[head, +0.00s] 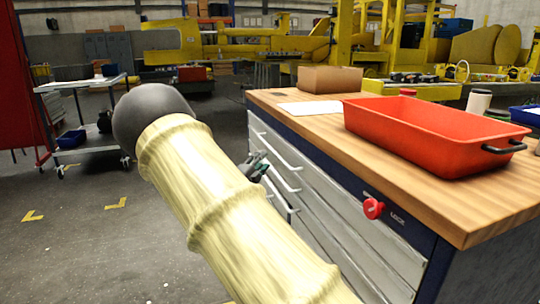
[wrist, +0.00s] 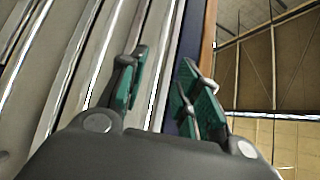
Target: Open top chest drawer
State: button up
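The chest (head: 330,215) stands at the right in the head view, with grey drawer fronts and silver bar handles. The top drawer handle (head: 282,156) runs just below the blue upper edge; the top drawer looks shut. My gripper (head: 258,166) is at the chest's front, close to this handle and partly hidden behind my pale arm. In the wrist view my gripper (wrist: 162,88) is open, its green-padded fingers apart. A bright bar, apparently the top handle (wrist: 164,65), lies between the fingers in the picture. I cannot tell whether they touch it.
A wooden worktop (head: 470,205) covers the chest and holds a red tray (head: 420,140), a cardboard box (head: 330,79) and a white sheet (head: 310,108). A red lock knob (head: 373,208) sticks out of the front. Floor left of the chest is clear up to a trolley (head: 85,85).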

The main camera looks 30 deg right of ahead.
jog(key=x, duration=0.9)
jog(key=shift+b, duration=0.35)
jog(key=shift+a, duration=0.1)
grip_shut()
